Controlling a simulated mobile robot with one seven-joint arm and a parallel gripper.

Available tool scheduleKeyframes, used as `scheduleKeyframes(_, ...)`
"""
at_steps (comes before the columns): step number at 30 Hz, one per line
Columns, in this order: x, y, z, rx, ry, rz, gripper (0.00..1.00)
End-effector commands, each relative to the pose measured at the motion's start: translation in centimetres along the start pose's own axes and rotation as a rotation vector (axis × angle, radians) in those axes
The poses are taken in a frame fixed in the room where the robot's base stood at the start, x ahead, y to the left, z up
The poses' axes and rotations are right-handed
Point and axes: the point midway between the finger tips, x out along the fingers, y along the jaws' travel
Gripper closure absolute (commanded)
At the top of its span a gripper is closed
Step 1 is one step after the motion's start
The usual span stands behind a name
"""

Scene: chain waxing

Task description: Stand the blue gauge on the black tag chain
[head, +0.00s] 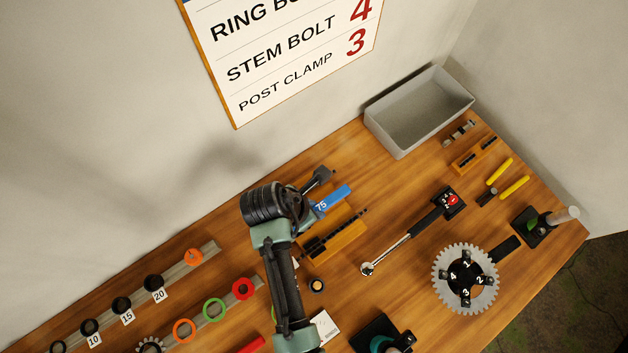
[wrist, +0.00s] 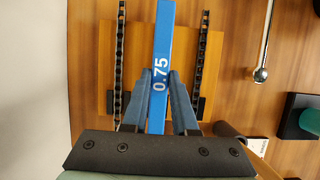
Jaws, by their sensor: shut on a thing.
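The blue gauge (wrist: 162,40), a flat bar marked 0.75, is clamped between the fingertips of my gripper (wrist: 160,92) in the wrist view. In the head view the blue gauge (head: 336,198) shows beside my wrist, over the back of the orange board (head: 338,243). In the wrist view this board (wrist: 140,50) bears a dark chain at the left (wrist: 119,60) and another at the right (wrist: 201,55), with the gauge over the space between them. The gauge appears clear of both chains. Black blocks sit by the chains' lower ends; I cannot tell which chain carries the black tag.
A grey bin (head: 400,140) stands at the back right. Yellow-handled pliers (head: 513,184) lie farther right. Rings on rails (head: 160,305) fill the left.

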Motion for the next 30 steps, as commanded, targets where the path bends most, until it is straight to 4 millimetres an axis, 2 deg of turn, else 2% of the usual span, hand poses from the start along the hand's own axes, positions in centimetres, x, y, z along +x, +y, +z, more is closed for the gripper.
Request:
scheduleKeyframes(29,0.48,0.04,-0.21,0.0,0.0,0.0,1.0)
scheduleKeyframes(30,0.48,0.04,-0.21,0.0,0.0,0.0,0.66)
